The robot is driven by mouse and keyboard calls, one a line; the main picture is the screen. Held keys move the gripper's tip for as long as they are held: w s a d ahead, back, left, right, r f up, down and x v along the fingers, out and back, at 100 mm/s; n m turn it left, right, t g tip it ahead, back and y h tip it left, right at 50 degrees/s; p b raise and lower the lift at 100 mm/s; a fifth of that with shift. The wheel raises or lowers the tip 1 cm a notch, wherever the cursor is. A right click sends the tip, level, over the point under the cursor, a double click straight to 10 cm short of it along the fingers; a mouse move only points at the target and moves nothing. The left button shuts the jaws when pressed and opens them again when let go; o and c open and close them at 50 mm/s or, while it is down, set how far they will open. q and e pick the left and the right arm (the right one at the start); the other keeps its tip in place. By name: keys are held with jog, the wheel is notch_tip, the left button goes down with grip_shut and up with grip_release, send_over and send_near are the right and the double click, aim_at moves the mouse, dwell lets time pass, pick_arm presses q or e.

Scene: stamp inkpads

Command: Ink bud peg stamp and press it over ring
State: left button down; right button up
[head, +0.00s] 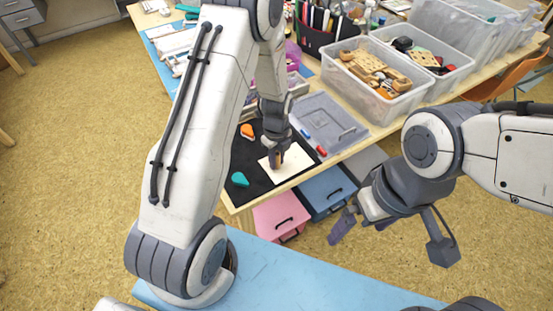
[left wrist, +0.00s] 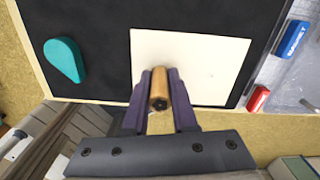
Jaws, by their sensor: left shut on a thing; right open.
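My left gripper (head: 276,158) is shut on a wooden peg stamp (left wrist: 160,88), held over the near part of a white card (head: 296,160). The card also shows in the left wrist view (left wrist: 205,55), with a tiny faint mark on it; I cannot make out a ring. The peg's stamping face is hidden, and I cannot tell whether it touches the card. A teal teardrop-shaped pad (head: 240,179) lies left of the card, also in the left wrist view (left wrist: 65,60). An orange pad (head: 247,131) lies farther back. My right gripper (head: 348,221) is open and empty, off the table's front side.
A black mat (head: 262,186) lies under the card and pads. A grey lidded box (head: 328,122), with small blue and red blocks (left wrist: 291,40) beside the mat, is to the right. Clear bins (head: 390,105) stand behind. Pink and blue drawers (head: 281,214) are below the table edge.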

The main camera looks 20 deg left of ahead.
pick_arm(q)
jog(key=shift+r, duration=0.15)
jog(key=shift+r+p, duration=0.4)
jog(key=shift+p, duration=0.2)
jog(key=shift+r+p, duration=2.35)
jog(key=shift+r, duration=0.45)
